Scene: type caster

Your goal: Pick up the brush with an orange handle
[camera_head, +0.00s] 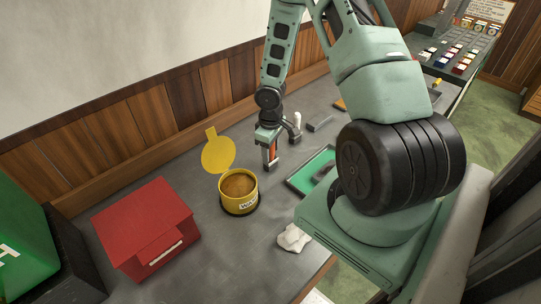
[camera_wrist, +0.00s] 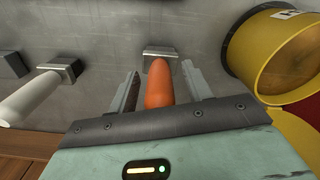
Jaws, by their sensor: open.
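The brush with an orange handle (camera_wrist: 160,88) shows in the wrist view, its handle standing between my two fingers and its grey rectangular head (camera_wrist: 161,52) beyond them. My gripper (camera_wrist: 160,80) is open, with one finger on each side of the handle. In the head view the orange handle (camera_head: 272,151) shows in part at my gripper (camera_head: 270,163), above the grey worktop.
A similar tool with a white handle (camera_wrist: 32,100) is at the left of the wrist view. A yellow can (camera_head: 238,192) with a raised lid stands nearby. A red box (camera_head: 145,225), a green tray (camera_head: 306,178) and a crumpled white cloth (camera_head: 293,238) also occupy the worktop (camera_head: 215,255).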

